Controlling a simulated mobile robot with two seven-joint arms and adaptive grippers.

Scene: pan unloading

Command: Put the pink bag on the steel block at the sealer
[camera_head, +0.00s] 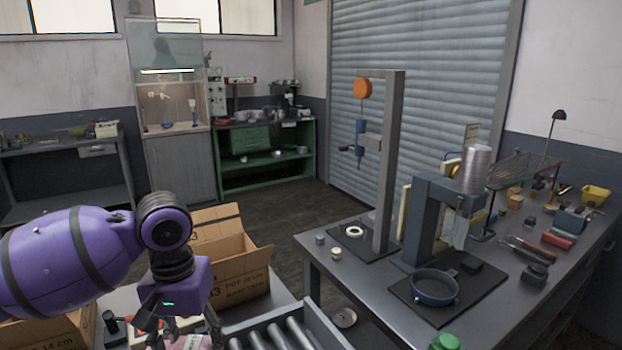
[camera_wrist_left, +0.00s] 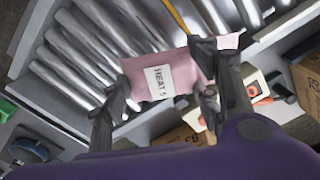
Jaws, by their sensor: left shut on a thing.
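The pink bag (camera_wrist_left: 176,77) has a white label reading "HEAT 5". In the left wrist view it lies between the two dark fingers of my left gripper (camera_wrist_left: 160,70), which is shut on it. In the head view my left gripper (camera_head: 185,326) is at the bottom edge, and only a small part of the pink bag (camera_head: 193,342) shows there. The bag is held over or near the roller conveyor (camera_wrist_left: 80,60); its height cannot be told. I cannot make out the sealer or its steel block with certainty. My right gripper is not in view.
The conveyor (camera_head: 312,315) lies right of my left gripper. An open cardboard box (camera_head: 240,275) stands behind it. The right bench holds a blue pan (camera_head: 435,287), a press and tools. A white device with an orange-red part (camera_wrist_left: 258,88) is right of the bag in the wrist view.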

